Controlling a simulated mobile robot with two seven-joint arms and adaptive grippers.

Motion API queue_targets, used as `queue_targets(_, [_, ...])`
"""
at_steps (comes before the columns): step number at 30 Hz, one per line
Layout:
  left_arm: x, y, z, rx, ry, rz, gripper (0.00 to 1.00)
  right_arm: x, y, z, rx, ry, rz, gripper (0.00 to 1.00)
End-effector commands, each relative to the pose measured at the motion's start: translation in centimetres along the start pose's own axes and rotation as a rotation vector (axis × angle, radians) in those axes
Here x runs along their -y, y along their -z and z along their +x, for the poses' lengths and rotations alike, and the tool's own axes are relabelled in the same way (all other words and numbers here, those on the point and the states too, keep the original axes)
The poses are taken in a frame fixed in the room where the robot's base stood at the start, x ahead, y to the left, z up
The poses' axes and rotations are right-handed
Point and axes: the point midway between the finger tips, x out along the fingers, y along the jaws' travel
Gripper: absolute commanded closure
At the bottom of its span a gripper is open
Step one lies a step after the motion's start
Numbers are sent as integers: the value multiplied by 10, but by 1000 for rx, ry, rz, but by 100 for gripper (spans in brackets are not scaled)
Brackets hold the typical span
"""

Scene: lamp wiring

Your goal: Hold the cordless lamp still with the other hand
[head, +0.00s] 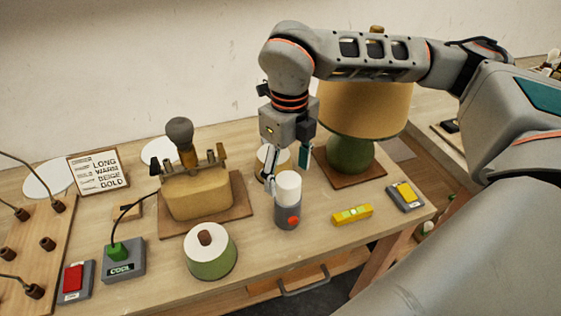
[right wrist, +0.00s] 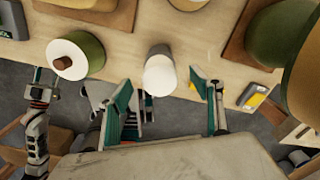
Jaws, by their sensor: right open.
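A small grey cylinder with a white top and a red button, which looks like the cordless lamp (head: 288,205), stands upright near the table's front edge. My right gripper (head: 286,172) is open, just behind and above it in the head view. In the right wrist view the white-topped cylinder (right wrist: 159,74) shows between and beyond the spread fingers (right wrist: 160,92), with no visible grip on it. My left gripper (right wrist: 44,88) shows at the left of that view, too small to read. It is not seen in the head view.
A tan-shaded lamp with a green base (head: 350,155) stands right behind. A yellow level (head: 352,214) and a yellow-switch box (head: 405,196) lie right of the cylinder. A green pot with a white top (head: 210,262) and a tan block (head: 195,195) are left.

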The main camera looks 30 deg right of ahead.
Motion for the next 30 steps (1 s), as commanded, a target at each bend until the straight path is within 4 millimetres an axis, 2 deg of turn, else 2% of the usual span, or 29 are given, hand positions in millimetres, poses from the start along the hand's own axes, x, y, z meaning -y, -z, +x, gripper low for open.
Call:
queue_targets(9, [-8, -24, -5, 41, -10, -4, 60, 0, 2, 43, -7, -1, 0, 35])
queue_targets(15, [-6, -21, -3, 34, -9, -3, 60, 0, 1, 66, -3, -2, -1, 35])
queue_targets(21, [-4, -14, -1, 21, -6, -2, 60, 0, 1, 76, -3, -1, -1, 35])
queue_targets(28, [-4, -11, -1, 17, -5, -2, 60, 0, 1, 76, -2, -1, -1, 35])
queue_targets(29, [-4, -11, -1, 17, -5, -2, 60, 0, 1, 76, -2, -1, -1, 41])
queue_targets(30, [-4, -11, -1, 17, -5, -2, 60, 0, 1, 76, -2, -1, -1, 51])
